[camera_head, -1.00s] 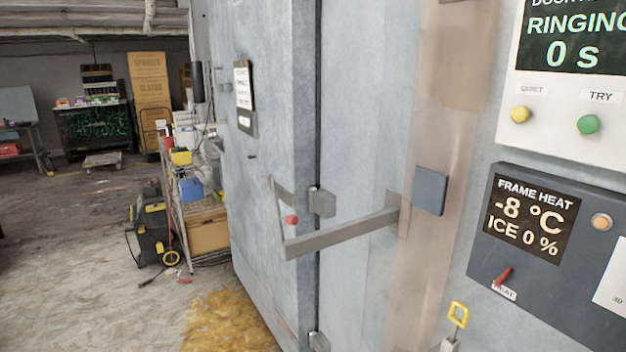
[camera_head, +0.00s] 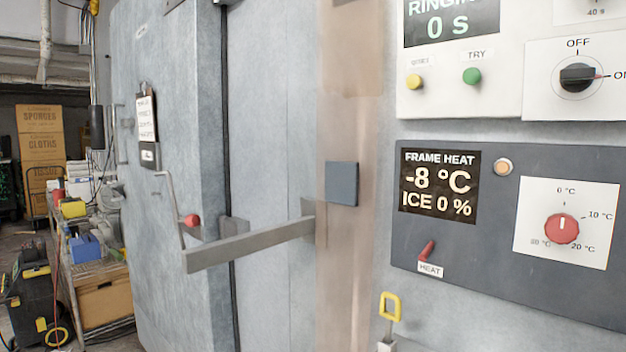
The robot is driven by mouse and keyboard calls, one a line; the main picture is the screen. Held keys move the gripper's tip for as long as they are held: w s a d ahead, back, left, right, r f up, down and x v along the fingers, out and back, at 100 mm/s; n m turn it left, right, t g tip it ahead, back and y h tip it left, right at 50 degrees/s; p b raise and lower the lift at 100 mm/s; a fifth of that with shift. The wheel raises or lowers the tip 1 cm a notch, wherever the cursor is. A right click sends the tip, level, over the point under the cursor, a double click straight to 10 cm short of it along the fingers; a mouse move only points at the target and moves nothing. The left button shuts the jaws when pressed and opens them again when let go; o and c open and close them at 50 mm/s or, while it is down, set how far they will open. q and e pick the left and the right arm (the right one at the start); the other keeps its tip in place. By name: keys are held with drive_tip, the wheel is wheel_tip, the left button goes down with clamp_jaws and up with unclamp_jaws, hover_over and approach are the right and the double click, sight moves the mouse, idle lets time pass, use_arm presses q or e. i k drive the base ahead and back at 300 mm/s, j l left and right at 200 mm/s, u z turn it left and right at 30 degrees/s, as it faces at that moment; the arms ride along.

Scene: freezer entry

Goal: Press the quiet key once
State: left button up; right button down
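The quiet key is a yellow round button (camera_head: 414,82) under a small QUIET label on the white panel (camera_head: 440,104) at the upper right. A green TRY button (camera_head: 472,76) sits to its right. The display (camera_head: 450,22) above them reads RINGING 0 s, its top partly cut off. Neither of my grippers shows in the head view, so nothing is seen touching the key.
A grey FRAME HEAT panel (camera_head: 490,285) with a red HEAT switch (camera_head: 427,250) and red dial (camera_head: 562,229) is below. An OFF/ON rotary switch (camera_head: 577,77) is at right. The freezer door's bar handle (camera_head: 250,243) juts out at left.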

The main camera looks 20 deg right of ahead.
sight(413, 81)
drive_tip(key=z, duration=1.75)
